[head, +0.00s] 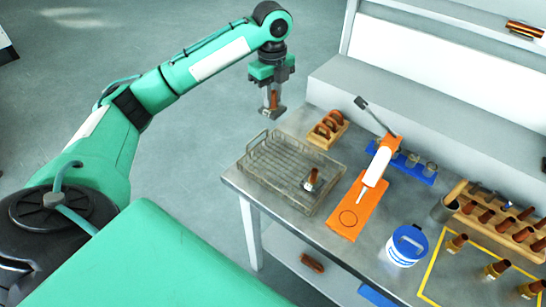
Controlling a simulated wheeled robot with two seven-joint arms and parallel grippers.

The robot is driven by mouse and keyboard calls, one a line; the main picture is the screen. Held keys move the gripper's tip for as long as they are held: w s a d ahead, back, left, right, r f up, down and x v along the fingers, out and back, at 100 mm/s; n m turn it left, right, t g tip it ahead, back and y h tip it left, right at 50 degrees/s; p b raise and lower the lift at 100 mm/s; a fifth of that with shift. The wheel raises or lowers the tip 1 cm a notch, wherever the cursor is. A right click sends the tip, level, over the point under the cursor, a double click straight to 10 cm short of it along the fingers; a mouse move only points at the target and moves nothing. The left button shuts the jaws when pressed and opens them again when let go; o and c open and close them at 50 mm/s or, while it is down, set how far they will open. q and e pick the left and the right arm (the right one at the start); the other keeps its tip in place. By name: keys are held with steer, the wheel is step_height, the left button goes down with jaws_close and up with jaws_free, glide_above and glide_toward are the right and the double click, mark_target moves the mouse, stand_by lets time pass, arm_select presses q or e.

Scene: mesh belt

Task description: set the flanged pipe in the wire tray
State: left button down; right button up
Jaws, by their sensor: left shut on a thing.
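My left gripper (271,108) hangs from the arm at the upper middle of the head view, pointing down. It is shut on a small copper-brown piece, taken as the flanged pipe (274,99), mostly hidden by the fingers. The gripper is beyond the far edge of the wire tray (262,181) in the picture and appears raised above it. The tray lies on the left end of the metal table. A copper-brown pipe piece with pale ends (311,180) is in the tray's right part. The rest of the tray looks empty. My right gripper is out of view.
A wooden rack with copper rings (328,127) stands behind the tray. An orange stand with a grey lever (347,211) is to its right. A blue-lidded tub (407,245), a grey cup (444,208) and a wooden pipe rack (500,218) stand farther right.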

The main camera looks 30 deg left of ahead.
arm_select(q)
steer(key=shift+a, duration=0.3)
steer(key=shift+w+f, duration=0.1)
steer(key=shift+f, duration=0.2)
step_height(320, 180, down, 15)
steer(key=p, duration=0.3)
steer(key=shift+f+p, duration=0.2)
steer(key=shift+p, duration=0.2)
step_height(320, 180, down, 3)
steer(key=shift+f+p, duration=0.2)
steer(key=shift+p, duration=0.3)
steer(key=shift+f, duration=0.2)
